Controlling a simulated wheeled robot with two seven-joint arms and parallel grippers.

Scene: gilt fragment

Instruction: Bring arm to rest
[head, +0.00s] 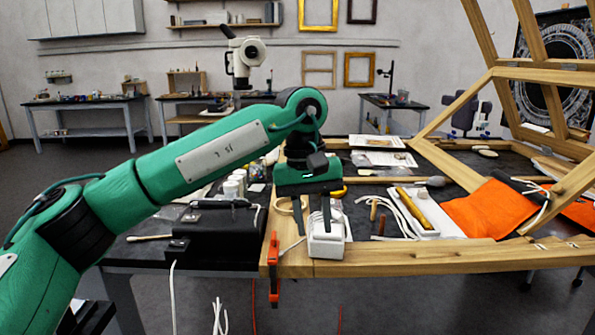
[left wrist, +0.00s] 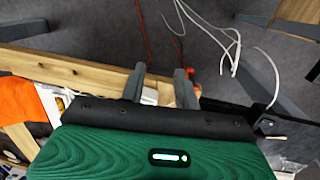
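My left arm, green with black joints, reaches in from the left in the head view. My left gripper (head: 318,225) points down over the front wooden edge of the bench. Its two grey fingers stand apart, with a gap between them in the left wrist view (left wrist: 163,80). A small white block (head: 326,243) sits on the wood at the fingertips. In the left wrist view part of the white block (left wrist: 150,97) shows beside one finger, with space towards the other. Whether a finger touches it I cannot tell. My right gripper is not in view.
An orange clamp (head: 274,268) grips the wooden edge just left of the block. A black box (head: 215,232) lies left of it. Orange cloth (head: 490,209), a white tray (head: 425,212) and a tilted wooden frame (head: 480,88) are at the right. White cables hang in front.

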